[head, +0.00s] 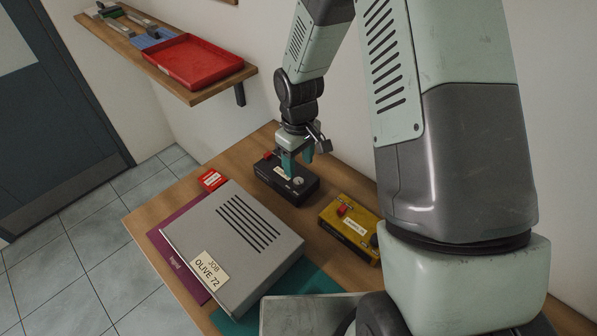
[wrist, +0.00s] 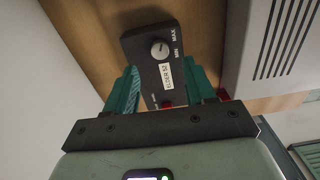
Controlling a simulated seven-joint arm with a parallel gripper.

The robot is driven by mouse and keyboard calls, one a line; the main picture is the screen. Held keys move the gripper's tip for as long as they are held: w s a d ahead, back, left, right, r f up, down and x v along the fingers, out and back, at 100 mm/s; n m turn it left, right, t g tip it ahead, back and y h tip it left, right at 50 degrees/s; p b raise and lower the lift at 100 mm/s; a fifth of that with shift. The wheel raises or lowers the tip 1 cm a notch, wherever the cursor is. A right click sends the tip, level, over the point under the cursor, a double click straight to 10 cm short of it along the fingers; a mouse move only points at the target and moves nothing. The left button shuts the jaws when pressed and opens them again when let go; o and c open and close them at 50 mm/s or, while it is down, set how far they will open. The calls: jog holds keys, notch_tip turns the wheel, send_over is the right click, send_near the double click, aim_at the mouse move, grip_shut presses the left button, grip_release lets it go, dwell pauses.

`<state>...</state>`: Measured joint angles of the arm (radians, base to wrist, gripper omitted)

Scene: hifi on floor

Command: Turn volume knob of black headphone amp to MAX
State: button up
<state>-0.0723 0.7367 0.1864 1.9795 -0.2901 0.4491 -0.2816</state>
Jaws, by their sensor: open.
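The black headphone amp (head: 276,186) lies on the wooden desk below my gripper. It also shows in the wrist view (wrist: 145,45), with a pale round volume knob (wrist: 160,49), MAX and MIN print beside it, a white label and a red switch (wrist: 166,104). The knob (head: 298,181) shows near the right end of the amp in the head view. I cannot tell exactly where its pointer is set. My gripper (head: 298,162) points down over the amp, its teal fingers open and apart with nothing between them. In the wrist view the fingers (wrist: 163,82) flank the labelled part, short of the knob.
A yellow box (head: 347,228) with a red switch stands right of the amp. A large grey vented case (head: 225,260) labelled OLIVE 72 lies in front-left. A small red box (head: 212,180) sits behind it. A wall shelf (head: 209,92) holds a red tray (head: 193,62).

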jog(key=shift+r, duration=2.4)
notch_tip(320, 180, up, 10)
jog(key=m+t, duration=0.1)
send_over(299, 181)
jog(key=s+d, duration=0.2)
jog(key=d, duration=0.1)
jog(key=s+d+r+m+t, duration=0.25)
jog(key=s+r, duration=0.35)
jog(key=r, duration=0.4)
jog(key=s+d+r+m+t, duration=0.1)
jog(key=s+r+m, duration=0.1)
jog(key=s+r, duration=0.2)
jog(key=s+d+r+m+t, duration=0.1)
jog(key=s+r, duration=0.3)
jog(key=s, duration=0.6)
jog(key=shift+s+d+m, duration=0.4)
jog(key=shift+d+m, duration=0.4)
jog(key=shift+m, duration=0.05)
jog(key=shift+c, duration=0.4)
